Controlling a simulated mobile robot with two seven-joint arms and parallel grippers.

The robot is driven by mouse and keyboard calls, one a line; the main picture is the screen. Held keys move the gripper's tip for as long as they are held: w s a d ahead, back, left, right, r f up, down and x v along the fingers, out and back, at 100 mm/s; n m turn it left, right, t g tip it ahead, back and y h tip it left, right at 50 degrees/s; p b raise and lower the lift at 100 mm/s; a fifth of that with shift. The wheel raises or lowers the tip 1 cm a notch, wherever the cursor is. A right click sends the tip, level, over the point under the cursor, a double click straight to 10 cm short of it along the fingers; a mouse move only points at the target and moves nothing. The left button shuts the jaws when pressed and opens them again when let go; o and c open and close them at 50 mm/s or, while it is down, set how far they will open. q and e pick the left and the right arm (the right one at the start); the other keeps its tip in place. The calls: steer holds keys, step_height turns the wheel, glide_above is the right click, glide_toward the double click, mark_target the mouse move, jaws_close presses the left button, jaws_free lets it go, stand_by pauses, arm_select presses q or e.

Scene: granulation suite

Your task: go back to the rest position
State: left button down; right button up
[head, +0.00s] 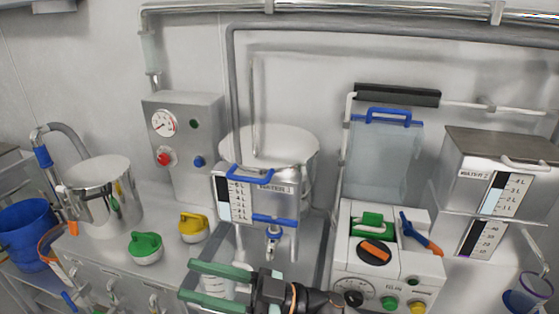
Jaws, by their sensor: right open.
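My right gripper (190,280) shows at the bottom centre, with green fingers pointing left and spread apart. It is open. A pale vessel shows partly behind and between the fingers, and I cannot tell whether they touch it. My left gripper is not in view.
A steel water tank (270,150) with a blue-handled gauge stands behind the gripper. A yellow-topped item (193,227) and a green-topped item (146,247) stand on the counter to the left. A white machine (388,255) stands close on the right. A grey control box (185,140) is behind.

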steer(key=w+d+f+m+t+h, duration=0.3)
steer(key=d+f+m+t+h, duration=0.4)
steer(key=d+f+m+t, duration=0.1)
steer(key=w+d+f+m+t+h, duration=0.3)
steer(key=d+f+m+t+h, duration=0.35)
steer(key=f+m+t, duration=0.2)
steer(key=s+d+f+g+h, duration=0.3)
steer(key=s+d+f, duration=0.4)
steer(key=s+f, duration=0.1)
steer(key=s+d+f+m+g+h, duration=0.1)
steer(key=s+d+f+g+h, duration=0.2)
steer(key=s+d+f, duration=0.3)
step_height(320, 180, down, 6)
steer(key=shift+s+d+r+g+h, duration=0.2)
steer(key=shift+s+d+g+h, duration=0.2)
steer(key=shift+s+g, duration=0.4)
steer(key=shift+o, duration=0.2)
steer(key=shift+s, duration=0.1)
